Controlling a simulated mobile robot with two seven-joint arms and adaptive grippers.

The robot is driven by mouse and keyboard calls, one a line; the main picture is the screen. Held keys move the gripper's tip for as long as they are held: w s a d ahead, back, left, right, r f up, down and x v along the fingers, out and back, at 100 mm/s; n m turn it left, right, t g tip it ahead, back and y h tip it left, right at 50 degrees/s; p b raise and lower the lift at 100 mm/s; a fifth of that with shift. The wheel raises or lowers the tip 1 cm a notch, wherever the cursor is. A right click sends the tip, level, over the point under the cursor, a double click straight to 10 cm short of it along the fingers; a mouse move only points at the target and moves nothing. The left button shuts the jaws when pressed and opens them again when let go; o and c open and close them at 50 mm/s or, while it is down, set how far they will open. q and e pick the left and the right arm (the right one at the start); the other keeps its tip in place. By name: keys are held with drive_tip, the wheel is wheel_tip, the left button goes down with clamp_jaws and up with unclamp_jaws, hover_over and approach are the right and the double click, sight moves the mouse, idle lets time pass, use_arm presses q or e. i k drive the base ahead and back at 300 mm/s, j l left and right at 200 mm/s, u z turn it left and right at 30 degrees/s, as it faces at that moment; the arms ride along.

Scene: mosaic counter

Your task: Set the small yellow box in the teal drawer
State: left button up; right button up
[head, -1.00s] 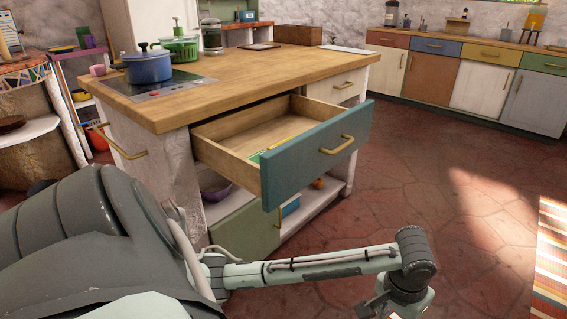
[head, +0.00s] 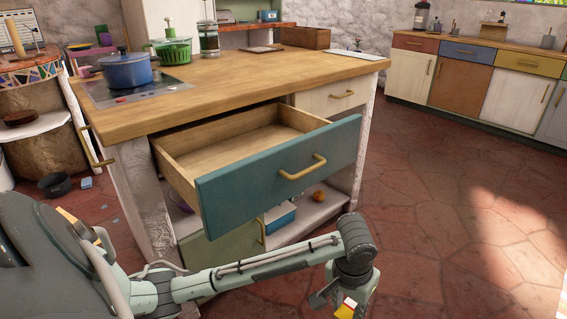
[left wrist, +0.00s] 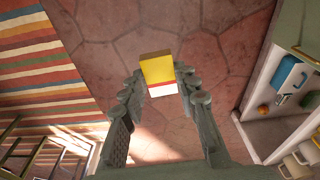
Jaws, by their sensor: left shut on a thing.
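The teal drawer (head: 250,190) is pulled out from the wooden-topped island, and the visible part of its inside is bare wood. The near bottom of the drawer is hidden behind its teal front. My left gripper (left wrist: 160,92) is shut on the small yellow box (left wrist: 157,69), which has a white and red end. In the head view the box (head: 346,309) shows at the bottom edge, held below and to the right of the drawer front, outside the drawer. My right gripper is not in view.
Below the drawer is an open shelf (head: 312,212) with a blue-and-white box (head: 279,222). The floor to the right is clear. A striped rug (left wrist: 45,60) shows in the wrist view.

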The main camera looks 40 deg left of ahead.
sight(284, 139)
drive_tip(key=i+l, duration=0.15)
drive_tip(key=i, duration=0.25)
drive_tip(key=i+l, duration=0.2)
drive_tip(key=i, duration=0.2)
drive_tip(key=i+l, duration=0.15)
drive_tip(key=i, duration=1.7)
drive_tip(key=i+u, duration=0.15)
drive_tip(key=u, duration=0.2)
drive_tip(key=i+l+u, duration=0.1)
drive_tip(key=u, duration=0.25)
drive_tip(key=i+l+u, duration=0.1)
drive_tip(key=i+u, duration=0.25)
drive_tip(key=k, duration=0.1)
